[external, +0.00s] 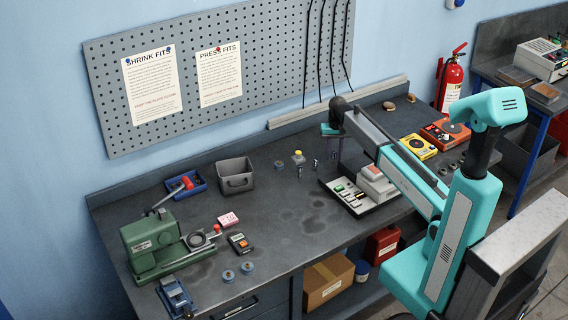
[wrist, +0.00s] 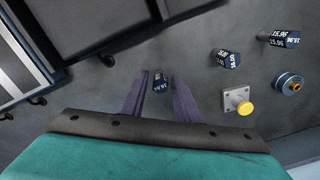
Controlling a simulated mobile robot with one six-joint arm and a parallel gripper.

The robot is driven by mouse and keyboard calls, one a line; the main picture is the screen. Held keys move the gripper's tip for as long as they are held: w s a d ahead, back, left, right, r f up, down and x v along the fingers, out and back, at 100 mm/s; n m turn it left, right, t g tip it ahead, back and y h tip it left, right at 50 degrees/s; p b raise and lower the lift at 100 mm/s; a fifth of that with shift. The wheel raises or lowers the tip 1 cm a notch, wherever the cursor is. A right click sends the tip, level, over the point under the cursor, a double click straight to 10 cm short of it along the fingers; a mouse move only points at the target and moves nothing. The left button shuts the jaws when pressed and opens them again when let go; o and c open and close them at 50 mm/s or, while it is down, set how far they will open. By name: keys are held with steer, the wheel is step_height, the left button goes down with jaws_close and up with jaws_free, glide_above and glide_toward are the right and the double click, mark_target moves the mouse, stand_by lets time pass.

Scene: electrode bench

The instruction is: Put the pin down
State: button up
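A small dark pin with a white number label (wrist: 159,82) is between the two purple fingers of my gripper (wrist: 160,76) in the wrist view. A narrow gap shows on each side of it, so the gripper looks open around it. In the external view my gripper (external: 335,149) points down at the back of the bench, and the pin between its fingers is hard to make out. Two other labelled pins are to its right in the wrist view, a nearer one (wrist: 227,58) and a farther one (wrist: 283,39).
A yellow-topped knob on a square plate (wrist: 240,103) and a blue ring (wrist: 289,83) are right of my gripper. A grey bin (external: 236,178) and green press (external: 150,248) stand left. The bench middle is clear.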

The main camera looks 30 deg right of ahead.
steer(key=shift+o, duration=0.3)
steer(key=shift+r, duration=0.25)
step_height(320, 180, up, 12)
steer(key=b, duration=0.3)
stand_by(0.5)
steer(key=shift+f, duration=0.1)
stand_by(0.4)
